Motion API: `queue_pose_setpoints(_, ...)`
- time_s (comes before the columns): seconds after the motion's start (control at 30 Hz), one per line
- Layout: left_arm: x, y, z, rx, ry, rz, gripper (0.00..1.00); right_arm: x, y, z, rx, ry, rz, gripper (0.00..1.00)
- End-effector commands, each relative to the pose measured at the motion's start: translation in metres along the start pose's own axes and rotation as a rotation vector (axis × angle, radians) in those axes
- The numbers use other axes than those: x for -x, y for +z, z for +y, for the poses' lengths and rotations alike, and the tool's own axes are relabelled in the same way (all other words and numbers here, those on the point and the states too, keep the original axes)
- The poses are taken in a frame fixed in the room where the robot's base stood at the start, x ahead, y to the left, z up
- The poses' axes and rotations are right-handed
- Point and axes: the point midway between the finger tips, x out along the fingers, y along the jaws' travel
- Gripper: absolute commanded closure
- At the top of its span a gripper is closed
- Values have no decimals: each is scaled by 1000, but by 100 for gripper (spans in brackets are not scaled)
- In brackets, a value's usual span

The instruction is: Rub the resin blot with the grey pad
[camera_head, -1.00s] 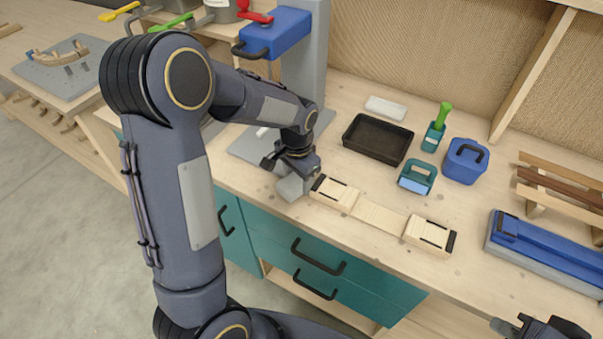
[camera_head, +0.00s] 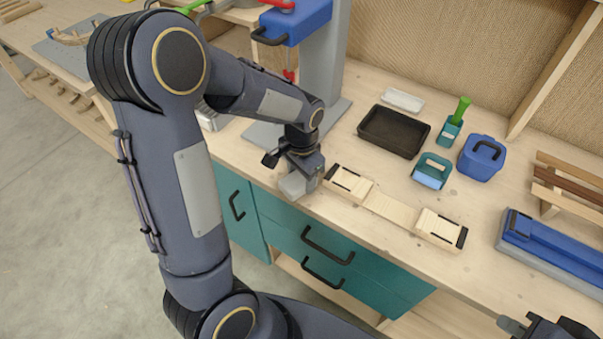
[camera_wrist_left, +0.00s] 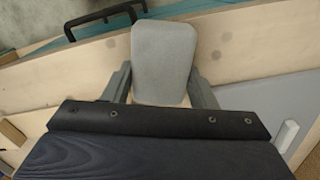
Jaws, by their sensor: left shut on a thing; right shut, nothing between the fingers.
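The grey pad (camera_head: 292,186) is a light grey block with rounded corners. My left gripper (camera_head: 299,176) is shut on it near the front edge of the bench, left of the jointed wooden piece. In the left wrist view, the pad (camera_wrist_left: 163,60) sits between the two fingers of my left gripper (camera_wrist_left: 160,88), over the pale bench top. I cannot tell from these views whether the pad touches the wood. I cannot make out the resin blot; the pad and arm cover part of the bench. My right gripper (camera_head: 515,326) is shut and empty, partly seen at the bottom right.
A pale wooden piece with black-tipped end blocks (camera_head: 390,205) lies just right of the pad. Behind it are a black tray (camera_head: 394,130), a teal holder (camera_head: 431,171) and a blue box (camera_head: 482,158). A blue-headed machine (camera_head: 296,22) stands behind my left arm.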

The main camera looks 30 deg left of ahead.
Motion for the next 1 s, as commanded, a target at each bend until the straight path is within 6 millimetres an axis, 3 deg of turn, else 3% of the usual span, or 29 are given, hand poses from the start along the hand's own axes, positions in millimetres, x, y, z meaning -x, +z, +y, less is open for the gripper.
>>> queue_pose_setpoints(0.1,18,-1,0,0,-2,6,73,12,-6,-6,0,0,0,100)
queue_pose_setpoints(0.43,52,-2,-1,0,-3,10,73,34,-17,-16,0,0,0,100)
queue_pose_setpoints(0.83,56,-2,-1,0,-4,12,73,36,-18,-16,0,0,0,100)
queue_pose_setpoints(1.0,68,-3,-1,0,-4,13,73,44,-22,-20,0,0,0,100)
